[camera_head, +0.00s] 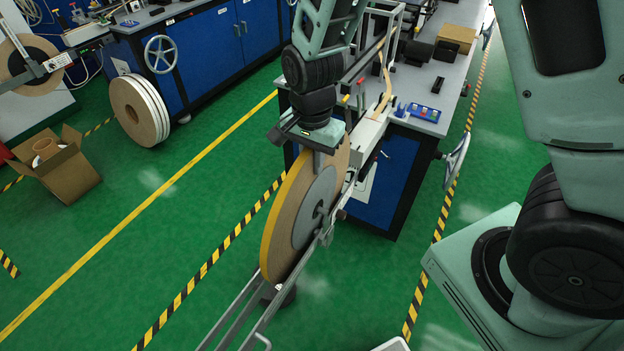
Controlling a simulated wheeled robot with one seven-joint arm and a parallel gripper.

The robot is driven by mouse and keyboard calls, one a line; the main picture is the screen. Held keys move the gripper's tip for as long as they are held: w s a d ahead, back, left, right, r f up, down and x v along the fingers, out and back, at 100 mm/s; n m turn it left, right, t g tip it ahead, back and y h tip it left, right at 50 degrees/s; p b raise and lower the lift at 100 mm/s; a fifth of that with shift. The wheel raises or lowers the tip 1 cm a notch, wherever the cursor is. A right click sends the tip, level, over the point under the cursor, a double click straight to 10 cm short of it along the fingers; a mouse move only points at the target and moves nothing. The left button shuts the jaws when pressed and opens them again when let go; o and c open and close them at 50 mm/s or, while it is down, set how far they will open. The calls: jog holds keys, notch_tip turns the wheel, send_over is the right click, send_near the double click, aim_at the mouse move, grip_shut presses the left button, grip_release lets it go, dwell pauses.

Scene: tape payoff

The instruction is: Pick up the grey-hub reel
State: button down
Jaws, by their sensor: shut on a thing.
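The grey-hub reel (276,226) is a large upright disc in the middle of the head view. It has brown sides, a yellow outer edge and a grey hub (316,208). My gripper (317,160) comes down from above and is shut on the reel near its top. The reel sits beside the metal bars of a stand at the end of a blue bench. The gripper's fingertips are partly hidden, and I cannot tell whether the reel still rests on its support.
A blue bench (376,185) with a handwheel (456,159) stands behind the reel. Grey rails (262,318) slope toward the front below it. Another brown reel (134,112) leans by the back bench. An open cardboard box (70,180) lies at left. Green floor between is clear.

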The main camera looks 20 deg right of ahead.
notch_tip(320, 180, up, 20)
jog(key=b, duration=0.2)
dwell(0.4)
